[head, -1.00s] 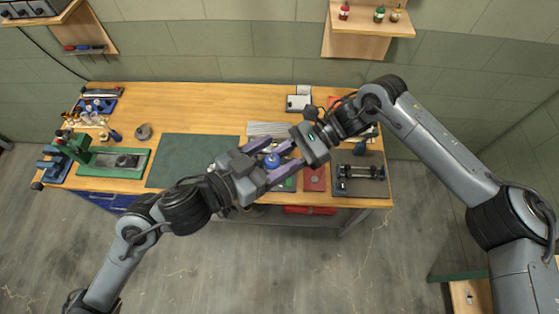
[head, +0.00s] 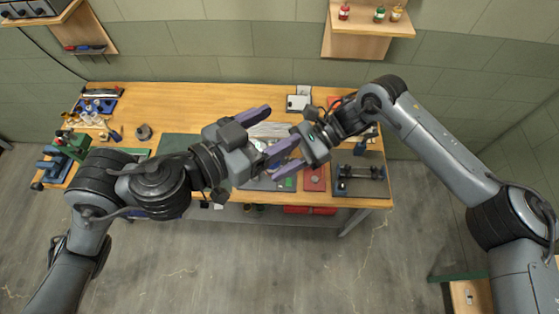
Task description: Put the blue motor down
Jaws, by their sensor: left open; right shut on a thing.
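My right gripper (head: 273,165) is above the workbench, its fingers pointing left, shut on the blue motor. The motor is mostly hidden now behind the fingers and the body of my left gripper. My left gripper (head: 278,124) is open, slightly higher in the picture, with its fingers pointing up and right. The two grippers overlap in the view, and I cannot tell whether they touch. The wooden workbench (head: 190,97) lies below both grippers.
A dark green mat (head: 176,143) lies left of centre, partly covered by my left arm. A red plate (head: 314,180) and a dark tray with a metal part (head: 361,172) are at the right. Several tools stand at the left end. The bench's back middle is clear.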

